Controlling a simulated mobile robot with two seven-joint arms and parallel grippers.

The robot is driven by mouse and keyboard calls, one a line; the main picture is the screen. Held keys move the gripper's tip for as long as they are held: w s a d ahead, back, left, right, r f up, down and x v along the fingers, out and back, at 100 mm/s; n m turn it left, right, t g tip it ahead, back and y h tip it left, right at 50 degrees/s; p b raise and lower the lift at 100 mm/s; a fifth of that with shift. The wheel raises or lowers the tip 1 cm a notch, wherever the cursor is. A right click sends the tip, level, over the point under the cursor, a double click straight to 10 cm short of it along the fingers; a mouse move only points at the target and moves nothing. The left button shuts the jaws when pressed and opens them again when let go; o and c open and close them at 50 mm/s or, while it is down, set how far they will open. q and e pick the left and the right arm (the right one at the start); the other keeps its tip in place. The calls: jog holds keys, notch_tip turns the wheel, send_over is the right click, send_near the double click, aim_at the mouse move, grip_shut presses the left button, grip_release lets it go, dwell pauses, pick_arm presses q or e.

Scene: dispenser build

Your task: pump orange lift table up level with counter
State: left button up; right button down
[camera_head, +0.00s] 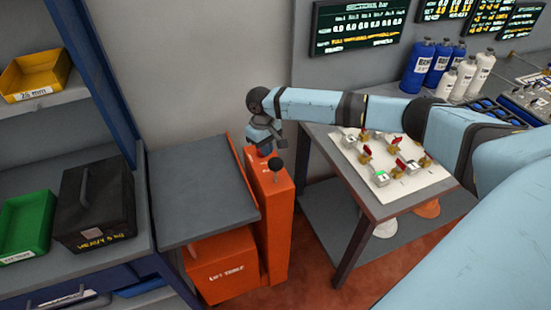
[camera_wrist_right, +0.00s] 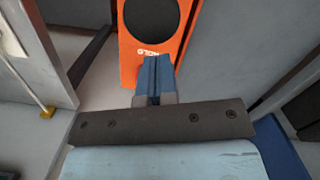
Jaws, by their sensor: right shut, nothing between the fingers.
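The orange lift table has a flat grey platform (camera_head: 205,200) above an orange body (camera_head: 222,268) labelled "LIFT TABLE". An orange column (camera_head: 274,215) stands at its right side, with a black round knob (camera_head: 275,164) at its top. My right gripper (camera_head: 264,148) is at the far upper end of this column, beyond the knob. In the right wrist view my gripper (camera_wrist_right: 155,68) has its blue fingers shut and empty. An orange face with a large black disc (camera_wrist_right: 152,15) lies beyond the fingertips; contact cannot be told. My left gripper is not in view.
A grey counter (camera_head: 347,222) with a white board of small fixtures stands right of the column. A shelf unit at left holds a black case (camera_head: 95,205), a green bin (camera_head: 27,222) and a yellow bin (camera_head: 35,75). Bottles (camera_head: 418,65) stand at back right.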

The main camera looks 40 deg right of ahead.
aim_at(272, 159)
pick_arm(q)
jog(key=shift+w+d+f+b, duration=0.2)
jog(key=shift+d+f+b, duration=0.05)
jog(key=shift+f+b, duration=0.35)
pick_arm(e)
notch_tip(272, 159, up, 9)
jog(key=shift+w, duration=0.45)
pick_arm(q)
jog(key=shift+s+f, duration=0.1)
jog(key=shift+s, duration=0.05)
pick_arm(e)
jog(key=shift+a+f, duration=0.1)
pick_arm(q)
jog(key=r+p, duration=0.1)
jog(key=p, duration=0.2)
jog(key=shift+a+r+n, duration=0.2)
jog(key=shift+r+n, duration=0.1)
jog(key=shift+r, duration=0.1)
pick_arm(e)
jog(key=s, duration=0.3)
jog(key=shift+s+d+r, duration=0.25)
jog(key=shift+s, duration=0.1)
